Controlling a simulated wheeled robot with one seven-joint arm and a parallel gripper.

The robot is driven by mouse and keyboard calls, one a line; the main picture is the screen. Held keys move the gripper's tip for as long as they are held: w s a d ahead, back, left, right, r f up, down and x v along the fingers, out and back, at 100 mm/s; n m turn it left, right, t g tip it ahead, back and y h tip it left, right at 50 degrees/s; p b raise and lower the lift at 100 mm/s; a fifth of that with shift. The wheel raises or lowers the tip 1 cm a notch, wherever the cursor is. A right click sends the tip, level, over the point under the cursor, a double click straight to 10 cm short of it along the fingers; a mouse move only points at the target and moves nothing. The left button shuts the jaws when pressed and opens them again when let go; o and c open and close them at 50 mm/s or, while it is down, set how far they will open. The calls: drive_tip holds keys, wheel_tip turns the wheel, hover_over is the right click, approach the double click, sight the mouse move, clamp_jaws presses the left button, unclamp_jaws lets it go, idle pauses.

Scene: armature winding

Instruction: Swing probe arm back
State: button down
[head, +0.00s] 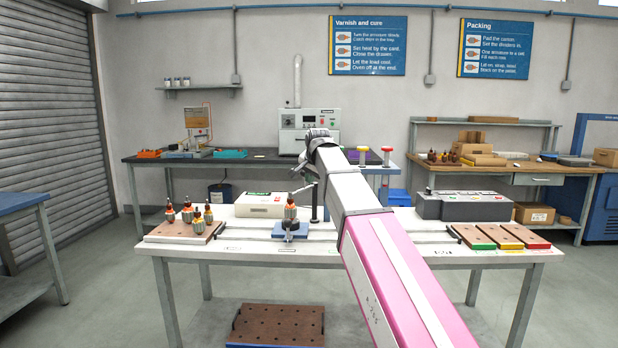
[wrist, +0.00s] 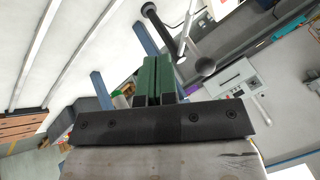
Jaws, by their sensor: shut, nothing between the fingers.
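My gripper (wrist: 157,68) shows its two green finger pads pressed together in the wrist view, with nothing between them. A grey rod with dark round knobs (wrist: 203,66), likely the probe arm, is just above and right of the fingertips, apart from them. In the head view my gripper is largely hidden behind my own arm, above the middle of the white bench. A blue fixture (head: 290,231) there holds an upright armature (head: 290,213) with an orange top. A dark post (head: 314,207) stands just right of it. The probe arm's joint cannot be made out in the head view.
The white bench (head: 240,252) carries a brown board (head: 185,232) with several armatures at left. A white instrument box (head: 262,205) stands behind the fixture. A grey unit (head: 462,206) and red, yellow and green-edged trays (head: 500,238) are at right. My arm crosses the middle.

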drive_tip(key=w+a+f, duration=0.4)
drive_tip(key=w+f, duration=0.2)
drive_tip(key=shift+a+f, duration=0.15)
drive_tip(key=shift+f, duration=0.1)
drive_tip(key=shift+a, duration=0.15)
idle(0.3)
drive_tip(key=shift+w+a, duration=0.7)
drive_tip(key=shift+a, duration=0.35)
drive_tip(key=w+a+m+h, duration=0.4)
drive_tip(key=w+m, duration=0.3)
drive_tip(key=w, duration=0.3)
drive_tip(key=shift+a, duration=0.85)
